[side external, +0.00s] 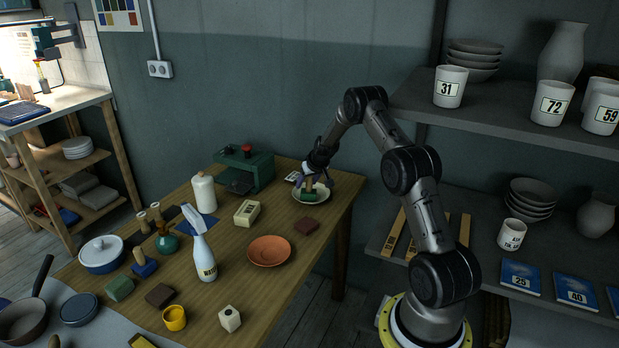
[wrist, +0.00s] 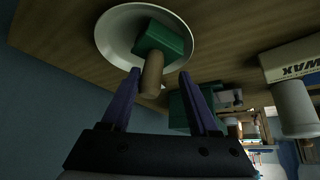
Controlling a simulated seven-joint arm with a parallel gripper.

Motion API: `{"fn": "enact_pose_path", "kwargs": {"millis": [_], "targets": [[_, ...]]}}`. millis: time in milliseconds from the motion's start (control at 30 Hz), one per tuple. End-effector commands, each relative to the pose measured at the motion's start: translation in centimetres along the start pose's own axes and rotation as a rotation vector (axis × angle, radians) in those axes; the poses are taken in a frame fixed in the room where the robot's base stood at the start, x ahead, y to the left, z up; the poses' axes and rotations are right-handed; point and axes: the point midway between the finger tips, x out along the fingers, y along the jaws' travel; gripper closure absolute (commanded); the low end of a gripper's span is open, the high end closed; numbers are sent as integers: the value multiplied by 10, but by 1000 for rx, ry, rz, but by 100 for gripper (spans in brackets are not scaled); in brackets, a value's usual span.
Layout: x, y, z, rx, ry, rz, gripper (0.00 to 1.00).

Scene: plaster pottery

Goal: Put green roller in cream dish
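The green roller (side external: 309,196) has a green block head and a tan wooden handle. It lies in the cream dish (side external: 325,195) at the far right end of the table. In the wrist view the green roller (wrist: 162,40) rests inside the cream dish (wrist: 106,35), its handle pointing toward my gripper. My gripper (wrist: 157,78) is open, with its purple fingers apart on either side of the handle and gaps showing. In the side view my gripper (side external: 318,178) is just above the dish, partly hiding the roller's handle.
A dark green machine (side external: 247,168) stands left of the dish. A white bottle (side external: 203,262), a yellow mug (side external: 175,318) and a blue-sided pot (side external: 102,254) stand further left.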

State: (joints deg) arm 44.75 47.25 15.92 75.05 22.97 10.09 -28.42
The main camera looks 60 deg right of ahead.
Motion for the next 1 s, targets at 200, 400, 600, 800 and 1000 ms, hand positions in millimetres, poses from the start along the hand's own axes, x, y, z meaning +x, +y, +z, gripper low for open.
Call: {"fn": "enact_pose_path", "kwargs": {"millis": [200, 400, 600, 800, 1000], "targets": [[-27, 0, -7, 0, 4, 1, 39], [-66, 0, -7, 0, 3, 1, 39], [-102, 0, -6, -1, 3, 1, 39], [-123, 0, -6, -1, 2, 1, 39], [-154, -26, -9, -31, 5, -26, 39]]}}
